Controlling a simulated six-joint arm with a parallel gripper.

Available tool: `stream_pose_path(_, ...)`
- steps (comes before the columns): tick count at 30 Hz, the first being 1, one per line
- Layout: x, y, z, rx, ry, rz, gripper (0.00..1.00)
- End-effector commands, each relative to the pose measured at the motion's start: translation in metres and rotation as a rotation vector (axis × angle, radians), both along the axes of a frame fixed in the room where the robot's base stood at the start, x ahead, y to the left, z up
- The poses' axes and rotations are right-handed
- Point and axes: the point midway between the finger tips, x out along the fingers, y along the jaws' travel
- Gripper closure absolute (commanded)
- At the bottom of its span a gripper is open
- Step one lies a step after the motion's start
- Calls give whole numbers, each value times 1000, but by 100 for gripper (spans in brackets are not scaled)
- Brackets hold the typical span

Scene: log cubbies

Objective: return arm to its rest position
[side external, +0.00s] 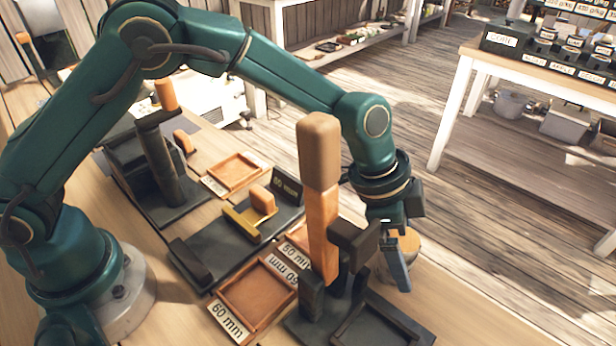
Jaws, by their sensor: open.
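My green arm reaches over the wooden bench from the left. My gripper (396,262) hangs at the right end of the arm, pointing down and open. One blue-grey finger shows clearly; the rest of the jaws is partly hidden behind the dark fixture and the tall post. A short round wooden piece (428,248) shows just behind and right of the finger. I cannot tell whether they touch. I see nothing clearly held in the jaws.
A tall orange-and-tan post (318,200) stands in a dark fixture close left of my gripper. Shallow labelled wooden trays (228,318) and dark fixtures (240,242) fill the bench to the left. A white-legged table (462,70) stands at the back right. Floor space lies between.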

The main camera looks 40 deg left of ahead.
Motion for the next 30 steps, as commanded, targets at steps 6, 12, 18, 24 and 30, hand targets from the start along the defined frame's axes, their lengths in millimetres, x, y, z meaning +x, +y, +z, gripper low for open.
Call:
stream_pose_path(6,-4,9,25,-1,-3,-1,9)
stream_pose_path(12,3,3,39,-57,-7,59,9)
stream_pose_path(18,13,9,70,-134,-17,193,9)
stream_pose_path(24,7,45,109,-163,-22,342,9)
stream_pose_path(30,-13,90,147,-203,-28,535,9)
